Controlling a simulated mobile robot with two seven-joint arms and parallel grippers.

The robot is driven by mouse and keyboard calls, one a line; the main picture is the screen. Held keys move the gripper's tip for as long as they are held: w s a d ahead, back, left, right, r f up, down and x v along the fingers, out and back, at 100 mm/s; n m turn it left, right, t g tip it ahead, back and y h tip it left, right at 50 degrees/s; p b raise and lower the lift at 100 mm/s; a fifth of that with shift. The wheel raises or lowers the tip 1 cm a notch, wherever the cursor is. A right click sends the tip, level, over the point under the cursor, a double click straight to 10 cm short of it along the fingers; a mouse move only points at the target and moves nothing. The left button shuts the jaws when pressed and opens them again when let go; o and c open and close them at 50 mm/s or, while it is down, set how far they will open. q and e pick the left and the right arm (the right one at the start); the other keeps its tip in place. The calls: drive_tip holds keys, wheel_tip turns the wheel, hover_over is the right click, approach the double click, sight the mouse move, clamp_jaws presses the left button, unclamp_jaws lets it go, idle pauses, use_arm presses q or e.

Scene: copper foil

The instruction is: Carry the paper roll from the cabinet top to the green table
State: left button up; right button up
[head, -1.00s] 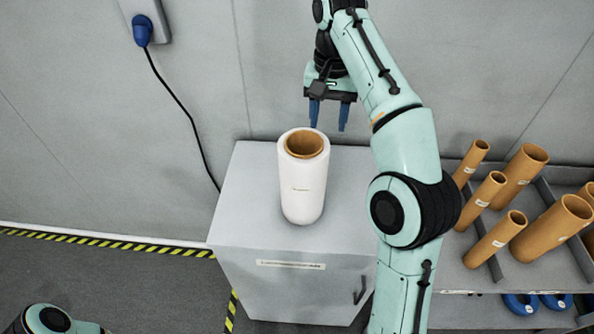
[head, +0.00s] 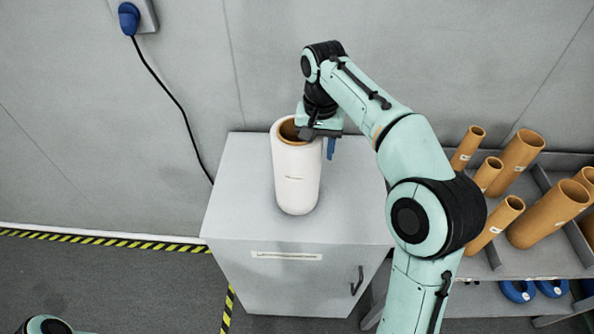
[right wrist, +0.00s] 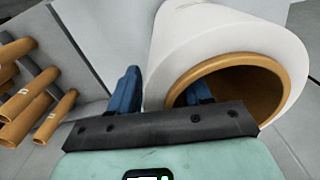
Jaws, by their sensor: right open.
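The white paper roll (head: 297,178) with a brown core stands upright on the grey cabinet top (head: 355,215). My right gripper (head: 317,148) is open at the roll's upper rim, on its right side. One blue finger shows outside the roll; the other is hidden in the head view. In the right wrist view, the paper roll (right wrist: 228,42) shows its core opening, with one finger at or in that opening and the other outside the wall. I cannot tell whether either finger touches. My left gripper and the green table are out of view.
A shelf rack (head: 510,268) with several brown tubes (head: 520,152) stands right of the cabinet. A blue plug with a black cable (head: 172,98) hangs on the wall. Yellow-black floor tape (head: 105,239) runs at left, where the grey floor is clear.

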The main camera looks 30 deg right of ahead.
drive_tip(key=shift+s+f, duration=0.1)
drive_tip(key=shift+f, duration=0.1)
drive_tip(key=shift+w, duration=0.2)
drive_tip(key=c, duration=0.8)
drive_tip(key=shift+s, duration=0.1)
clamp_jaws()
drive_tip(key=shift+r, duration=0.2)
